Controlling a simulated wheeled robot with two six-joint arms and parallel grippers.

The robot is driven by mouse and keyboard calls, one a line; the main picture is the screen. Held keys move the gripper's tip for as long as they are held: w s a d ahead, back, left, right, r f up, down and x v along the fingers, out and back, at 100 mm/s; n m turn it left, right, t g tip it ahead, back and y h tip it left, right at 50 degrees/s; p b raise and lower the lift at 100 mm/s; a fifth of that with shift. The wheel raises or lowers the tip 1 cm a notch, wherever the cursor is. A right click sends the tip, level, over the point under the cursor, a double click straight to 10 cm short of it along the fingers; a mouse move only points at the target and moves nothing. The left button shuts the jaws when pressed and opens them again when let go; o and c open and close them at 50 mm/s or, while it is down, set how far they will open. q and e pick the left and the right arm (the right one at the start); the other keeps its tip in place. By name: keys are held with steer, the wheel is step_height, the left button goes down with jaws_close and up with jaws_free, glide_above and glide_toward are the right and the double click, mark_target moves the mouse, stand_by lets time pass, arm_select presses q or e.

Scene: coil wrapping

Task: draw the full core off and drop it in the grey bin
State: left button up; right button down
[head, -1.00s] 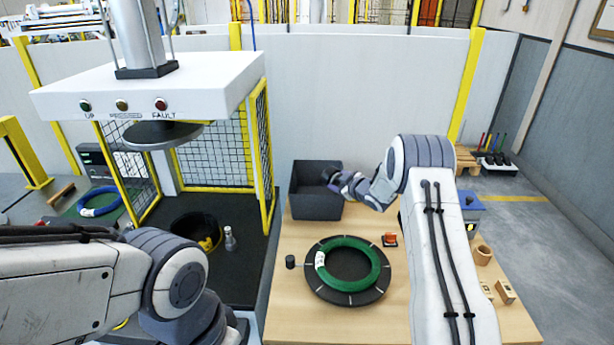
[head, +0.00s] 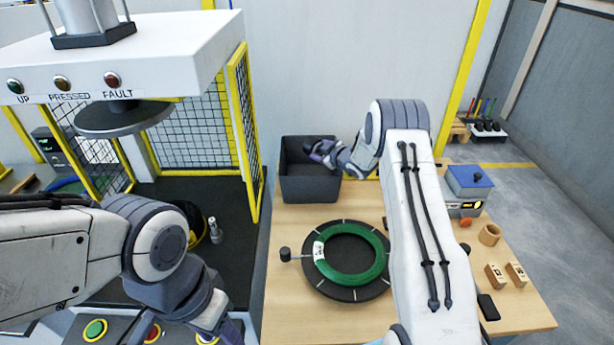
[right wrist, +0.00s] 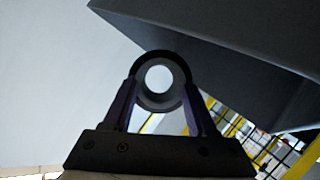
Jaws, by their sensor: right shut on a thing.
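My right gripper (head: 318,150) reaches over the grey bin (head: 310,188) at the back left of the wooden table. In the right wrist view the two purple fingers of this gripper (right wrist: 159,85) are shut on a dark, hollow core (right wrist: 160,103), gripped from both sides. Light shows through its hole. In the head view the core (head: 311,142) is a small dark shape at the bin's upper opening; its exact height over the bin is unclear. A dark grey wall, apparently the bin's, fills the wrist view's upper right. My left gripper (head: 228,328) is partly cut off at the bottom edge.
A green coil (head: 323,268) lies on a black round turntable (head: 350,293). A blue-lidded box (head: 468,182), a wooden ring (head: 489,235) and wooden blocks (head: 496,275) stand at right. A press with a yellow guard (head: 236,120) stands at left.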

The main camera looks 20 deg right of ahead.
steer(key=shift+f, duration=0.85)
steer(key=shift+c, duration=0.6)
jaws_free()
steer(key=shift+s, duration=0.1)
steer(key=b+v, duration=0.3)
steer(key=v, duration=0.7)
steer(key=shift+s, duration=0.2)
